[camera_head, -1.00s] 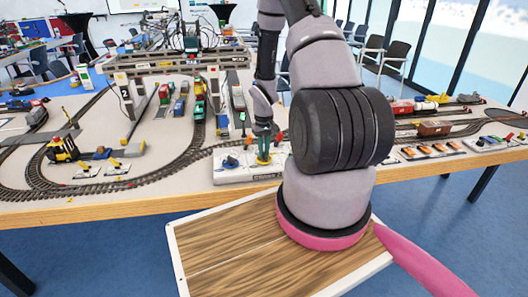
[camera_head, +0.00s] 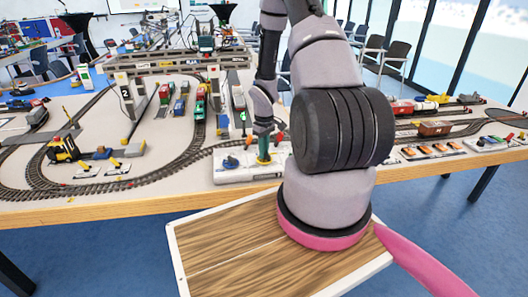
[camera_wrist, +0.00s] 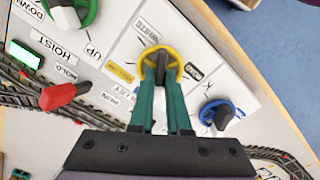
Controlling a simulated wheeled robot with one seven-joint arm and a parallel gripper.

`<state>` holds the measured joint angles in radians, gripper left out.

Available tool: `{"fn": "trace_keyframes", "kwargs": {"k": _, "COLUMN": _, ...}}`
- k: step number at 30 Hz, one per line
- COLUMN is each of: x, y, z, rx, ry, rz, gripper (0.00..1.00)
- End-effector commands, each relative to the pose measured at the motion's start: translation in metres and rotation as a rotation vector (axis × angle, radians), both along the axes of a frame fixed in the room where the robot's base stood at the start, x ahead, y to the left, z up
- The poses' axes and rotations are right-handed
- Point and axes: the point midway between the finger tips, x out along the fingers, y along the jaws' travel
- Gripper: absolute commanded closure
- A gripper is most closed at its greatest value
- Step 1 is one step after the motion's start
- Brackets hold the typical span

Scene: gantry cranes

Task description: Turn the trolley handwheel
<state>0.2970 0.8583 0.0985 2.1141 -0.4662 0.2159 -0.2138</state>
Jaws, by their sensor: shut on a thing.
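The yellow handwheel (camera_wrist: 161,66) sits on the white control panel (camera_wrist: 215,70), next to a label that is partly readable as trolley. A dark grip bar crosses its middle. My gripper (camera_wrist: 161,84) has green fingers, shut on this bar from the near side. In the head view my gripper (camera_head: 263,149) reaches down to the panel (camera_head: 240,176) at the table's front edge; the wheel is mostly hidden there.
A green handwheel (camera_wrist: 70,12) by the hoist label, a red lever (camera_wrist: 64,95) and a blue handwheel (camera_wrist: 221,114) sit close by on the panel. Model railway track (camera_head: 120,186) runs left of it.

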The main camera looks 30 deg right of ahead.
Motion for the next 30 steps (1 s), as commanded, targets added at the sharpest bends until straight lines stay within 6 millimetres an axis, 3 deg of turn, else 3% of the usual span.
{"fn": "trace_keyframes", "kwargs": {"k": 5, "x": 0.000, "y": 0.000, "z": 0.000, "rx": -0.001, "ry": -0.001, "rz": -0.001, "gripper": 1.00}}
{"fn": "trace_keyframes", "kwargs": {"k": 6, "x": 0.000, "y": 0.000, "z": 0.000, "rx": -0.001, "ry": -0.001, "rz": -0.001, "gripper": 0.81}}
{"fn": "trace_keyframes", "kwargs": {"k": 8, "x": 0.000, "y": 0.000, "z": 0.000, "rx": -0.001, "ry": -0.001, "rz": -0.001, "gripper": 0.58}}
{"fn": "trace_keyframes", "kwargs": {"k": 9, "x": 0.000, "y": 0.000, "z": 0.000, "rx": -0.001, "ry": -0.001, "rz": -0.002, "gripper": 0.55}}
{"fn": "trace_keyframes", "kwargs": {"k": 20, "x": 0.000, "y": 0.000, "z": 0.005, "rx": -0.001, "ry": -0.001, "rz": -0.002, "gripper": 0.55}}
{"fn": "trace_keyframes", "kwargs": {"k": 30, "x": 0.001, "y": -0.001, "z": 0.066, "rx": -0.001, "ry": -0.006, "rz": -0.004, "gripper": 0.55}}
